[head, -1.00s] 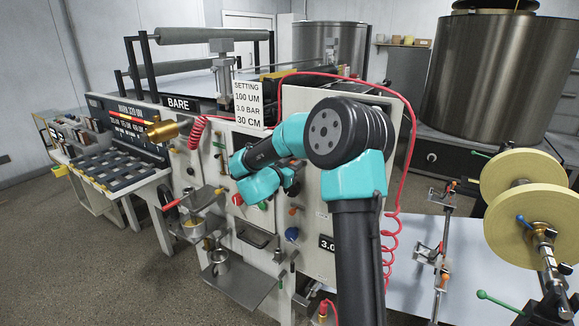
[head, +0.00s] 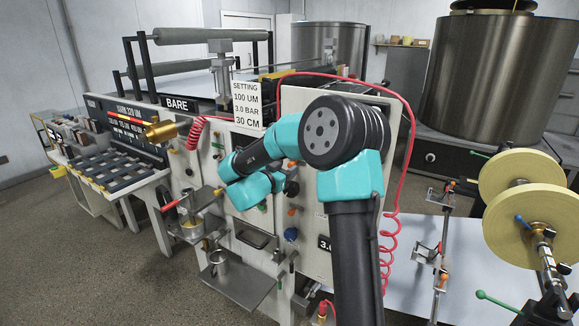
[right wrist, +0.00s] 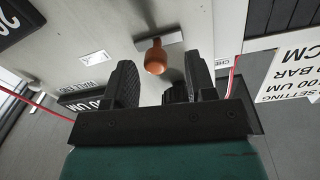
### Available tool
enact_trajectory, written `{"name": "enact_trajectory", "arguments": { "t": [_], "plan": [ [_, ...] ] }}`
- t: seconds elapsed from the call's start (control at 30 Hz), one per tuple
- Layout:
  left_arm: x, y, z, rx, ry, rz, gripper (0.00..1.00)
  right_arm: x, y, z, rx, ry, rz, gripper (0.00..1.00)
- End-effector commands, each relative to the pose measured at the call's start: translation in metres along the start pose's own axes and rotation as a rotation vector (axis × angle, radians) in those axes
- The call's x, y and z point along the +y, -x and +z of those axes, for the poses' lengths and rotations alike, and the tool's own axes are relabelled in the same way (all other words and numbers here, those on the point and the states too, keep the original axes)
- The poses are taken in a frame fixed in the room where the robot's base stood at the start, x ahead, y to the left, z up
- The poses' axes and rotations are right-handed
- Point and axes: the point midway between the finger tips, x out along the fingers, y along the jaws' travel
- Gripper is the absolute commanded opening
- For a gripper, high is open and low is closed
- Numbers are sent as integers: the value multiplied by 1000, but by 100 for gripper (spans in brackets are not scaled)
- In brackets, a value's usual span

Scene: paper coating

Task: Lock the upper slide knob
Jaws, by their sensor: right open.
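In the right wrist view an orange knob (right wrist: 155,58) on a small metal plate stands out from the light panel. It shows between the two fingers of my right gripper (right wrist: 160,80), which is open and empty. The knob appears beyond the fingertips, and I see no contact. In the head view my teal right wrist (head: 250,190) is in front of the panel and hides the gripper's fingers and whatever is behind it. I cannot tell which head-view knob this is. Orange (head: 292,212) and blue (head: 291,235) knobs show right of and below the wrist. My left gripper is not in view.
A setting card (head: 246,105) stands above the panel. A red hose (head: 408,130) runs at right, near paper rolls (head: 520,190).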

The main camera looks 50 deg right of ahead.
Motion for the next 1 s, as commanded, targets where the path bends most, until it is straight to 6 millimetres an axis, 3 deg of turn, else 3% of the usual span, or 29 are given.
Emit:
{"name": "enact_trajectory", "arguments": {
  "t": [0.6,0.8,1.0],
  "plan": [
    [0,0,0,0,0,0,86,-1,118,0,-1,-1,-6,51],
    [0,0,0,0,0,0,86,-1,141,0,-1,0,-4,51],
    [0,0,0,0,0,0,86,-1,145,0,0,0,-2,51]
  ]
}}
